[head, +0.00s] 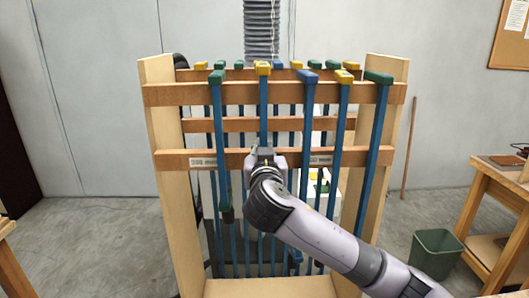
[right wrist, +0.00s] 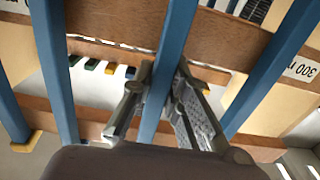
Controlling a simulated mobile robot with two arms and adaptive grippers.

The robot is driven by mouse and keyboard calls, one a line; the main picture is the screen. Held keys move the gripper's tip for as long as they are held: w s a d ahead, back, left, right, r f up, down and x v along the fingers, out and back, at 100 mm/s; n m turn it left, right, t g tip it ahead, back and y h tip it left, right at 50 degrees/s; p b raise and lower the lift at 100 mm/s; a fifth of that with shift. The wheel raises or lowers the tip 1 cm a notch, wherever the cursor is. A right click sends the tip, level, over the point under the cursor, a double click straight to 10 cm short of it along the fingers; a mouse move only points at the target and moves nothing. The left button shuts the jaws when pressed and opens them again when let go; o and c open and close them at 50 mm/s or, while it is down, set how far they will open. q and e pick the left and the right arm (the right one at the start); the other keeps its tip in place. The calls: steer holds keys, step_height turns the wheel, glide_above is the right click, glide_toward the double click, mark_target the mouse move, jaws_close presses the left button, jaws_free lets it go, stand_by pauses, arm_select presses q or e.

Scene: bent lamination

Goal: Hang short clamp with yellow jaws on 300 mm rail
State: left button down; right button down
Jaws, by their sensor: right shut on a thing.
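My right gripper (head: 264,156) is in front of the middle of the rack and is shut on a blue bar. The bar belongs to a clamp with a yellow upper jaw (head: 262,69), at the top rail (head: 284,93). In the right wrist view my gripper (right wrist: 158,82) has its fingers on both sides of this blue bar (right wrist: 173,52). The lower end of the clamp is hidden behind my arm. A label reading 300, upside down, is on a wooden rail (right wrist: 235,35) in the right wrist view. My left gripper is not in view.
Other blue-barred clamps with green (head: 378,77), blue (head: 308,76) and yellow (head: 344,76) jaws hang close on both sides. Wooden posts (head: 160,110) bound the rack. A green bin (head: 436,253) and a workbench (head: 492,185) stand at right.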

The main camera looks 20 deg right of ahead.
steer(key=shift+d+r, duration=0.25)
steer(key=shift+r, duration=0.5)
steer(key=shift+f, duration=0.2)
steer(key=shift+w+a+f+b, duration=0.1)
steer(key=shift+f+b, duration=0.85)
steer(key=shift+f, duration=0.45)
steer(key=c, duration=1.6)
jaws_free()
steer(key=shift+o, duration=0.6)
steer(key=shift+w+f, duration=0.15)
steer(key=shift+w, duration=0.05)
steer(key=shift+f, duration=0.15)
